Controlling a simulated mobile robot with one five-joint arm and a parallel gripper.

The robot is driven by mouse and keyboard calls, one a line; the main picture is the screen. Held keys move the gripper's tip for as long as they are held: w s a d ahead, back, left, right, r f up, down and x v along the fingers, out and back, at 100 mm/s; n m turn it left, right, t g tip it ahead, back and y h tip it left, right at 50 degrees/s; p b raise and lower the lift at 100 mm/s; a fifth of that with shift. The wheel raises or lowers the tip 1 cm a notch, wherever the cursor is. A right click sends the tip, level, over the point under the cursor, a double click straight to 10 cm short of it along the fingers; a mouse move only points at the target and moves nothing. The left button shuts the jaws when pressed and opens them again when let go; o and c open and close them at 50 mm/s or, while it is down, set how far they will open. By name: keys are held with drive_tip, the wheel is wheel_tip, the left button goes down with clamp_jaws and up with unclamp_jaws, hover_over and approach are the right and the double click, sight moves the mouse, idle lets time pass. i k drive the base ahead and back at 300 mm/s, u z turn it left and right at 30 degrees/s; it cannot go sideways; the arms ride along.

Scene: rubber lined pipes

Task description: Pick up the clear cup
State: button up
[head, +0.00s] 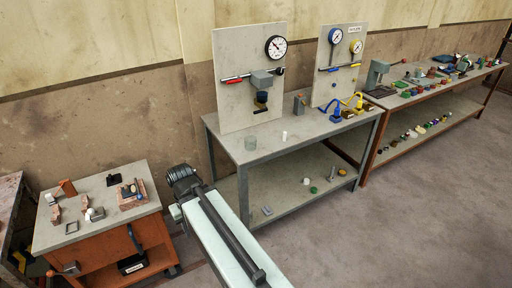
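A clear cup (250,143), greenish and see-through, stands upright on the grey top of the middle workbench (225,146), near its front left corner and in front of the left gauge panel. Nothing touches the cup. My pale arm, with a dark bar along it, reaches up from the bottom edge to a dark ribbed part left of this bench. That part is apart from the cup, lower and to the left in the picture. No gripper fingers show.
A small white object (284,135) stands right of the cup. Two upright panels with gauges (276,47) stand behind. An orange cabinet (120,245) with blocks is at left. A long bench (425,98) with many small items is at right. Floor at lower right is clear.

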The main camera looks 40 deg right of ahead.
sight(250, 144)
drive_tip(key=z, duration=0.1)
drive_tip(key=i, duration=1)
drive_tip(key=u, duration=0.05)
